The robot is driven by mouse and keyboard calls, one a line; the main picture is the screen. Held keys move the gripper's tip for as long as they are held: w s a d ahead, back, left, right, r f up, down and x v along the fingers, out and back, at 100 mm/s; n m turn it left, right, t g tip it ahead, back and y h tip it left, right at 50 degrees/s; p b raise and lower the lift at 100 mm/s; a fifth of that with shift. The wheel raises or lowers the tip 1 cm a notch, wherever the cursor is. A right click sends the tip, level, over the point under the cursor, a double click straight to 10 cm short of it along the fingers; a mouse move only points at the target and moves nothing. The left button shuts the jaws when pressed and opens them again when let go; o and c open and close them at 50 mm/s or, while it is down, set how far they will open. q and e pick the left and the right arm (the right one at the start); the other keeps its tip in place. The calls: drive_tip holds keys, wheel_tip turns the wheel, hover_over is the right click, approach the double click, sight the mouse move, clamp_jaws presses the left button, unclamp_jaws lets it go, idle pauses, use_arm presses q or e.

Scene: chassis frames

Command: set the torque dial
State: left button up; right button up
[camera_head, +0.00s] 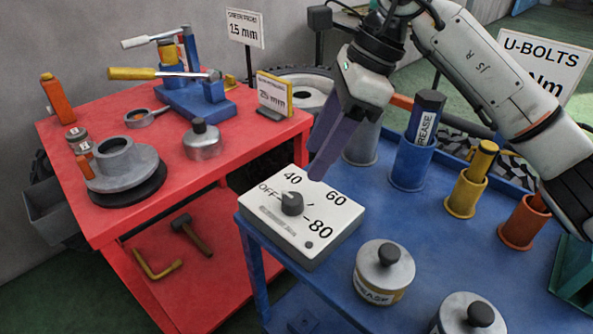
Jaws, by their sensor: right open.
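The torque dial is a white box (330,226) on the near left corner of the blue table. Its top is marked OFF, 40, 60 and 80 around a dark round knob (292,204). The knob's exact setting is too small to read with certainty. My right gripper (322,168) comes in from the upper right, its dark purple fingers pointing down behind the 40 and 60 marks. It is open and empty, apart from the knob. The fingers overlap in this view. My left gripper is out of view.
On the blue table (420,270) stand two lidded tins (384,272) and (468,318), a blue grease holder (412,163), a yellow cup (466,193) and an orange cup (523,222). A red bench (225,160) with tools stands left, across a narrow gap.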

sight(293, 197)
drive_tip(key=x, duration=0.9)
drive_tip(key=shift+s+a, duration=0.1)
drive_tip(key=shift+s, duration=0.25)
drive_tip(key=shift+c, duration=0.2)
drive_tip(key=shift+b, duration=0.3)
drive_tip(key=c, duration=1)
